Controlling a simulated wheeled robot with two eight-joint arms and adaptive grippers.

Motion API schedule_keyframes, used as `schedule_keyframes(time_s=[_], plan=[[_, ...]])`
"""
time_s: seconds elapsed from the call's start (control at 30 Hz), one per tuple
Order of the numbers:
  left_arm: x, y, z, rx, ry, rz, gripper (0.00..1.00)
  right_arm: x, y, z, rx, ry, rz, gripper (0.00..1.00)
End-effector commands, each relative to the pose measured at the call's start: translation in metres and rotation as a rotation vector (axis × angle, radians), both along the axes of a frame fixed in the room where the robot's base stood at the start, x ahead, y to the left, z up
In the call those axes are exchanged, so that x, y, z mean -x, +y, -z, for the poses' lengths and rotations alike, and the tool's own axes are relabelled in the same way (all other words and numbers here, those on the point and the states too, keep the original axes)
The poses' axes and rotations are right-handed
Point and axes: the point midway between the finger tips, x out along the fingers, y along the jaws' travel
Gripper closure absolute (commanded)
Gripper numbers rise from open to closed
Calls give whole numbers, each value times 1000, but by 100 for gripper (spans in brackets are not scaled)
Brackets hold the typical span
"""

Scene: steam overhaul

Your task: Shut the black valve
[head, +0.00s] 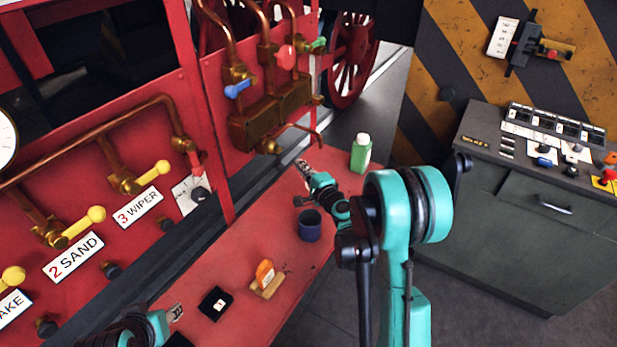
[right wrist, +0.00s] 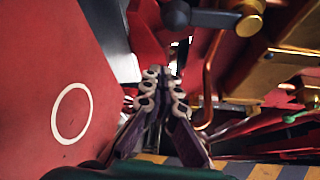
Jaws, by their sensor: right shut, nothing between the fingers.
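A dark, near-black lever (right wrist: 208,17) with a round end sits on a brass fitting (right wrist: 248,20) at the top of the right wrist view. I cannot make it out surely in the head view. My right gripper (head: 302,166) is shut and empty, in front of the brass valve block (head: 262,120) and above the red ledge. In the right wrist view its closed fingers (right wrist: 163,77) point forward, below and left of the dark lever, apart from it. My left gripper (head: 175,312) shows only partly at the lower left; its fingers are too small to judge.
Blue (head: 238,89), red (head: 286,57) and green (head: 317,45) handles sit above the valve block. Yellow levers (head: 153,173) line the left panel. A green bottle (head: 361,153), a dark blue cup (head: 310,225) and an orange item (head: 265,273) stand on the red ledge (head: 235,255).

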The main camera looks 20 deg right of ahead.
Motion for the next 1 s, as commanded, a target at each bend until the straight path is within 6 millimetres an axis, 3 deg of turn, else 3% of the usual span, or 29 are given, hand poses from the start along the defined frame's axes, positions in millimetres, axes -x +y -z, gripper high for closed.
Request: schedule_keyframes(time_s=[0.07, 0.2, 0.4, 1.0], plan=[[0, 0, 5, 0, 0, 0, 60, -17, 3, 3, 1, 0, 0, 100], [0, 0, 11, 0, 0, 0, 60, -7, 22, -1, 1, 0, -2, 100], [0, 0, 14, 0, 0, 0, 60, 0, 36, -5, 1, 0, 0, 100], [0, 0, 11, 0, 0, 0, 60, 3, 38, -7, -21, 18, 1, 100]])
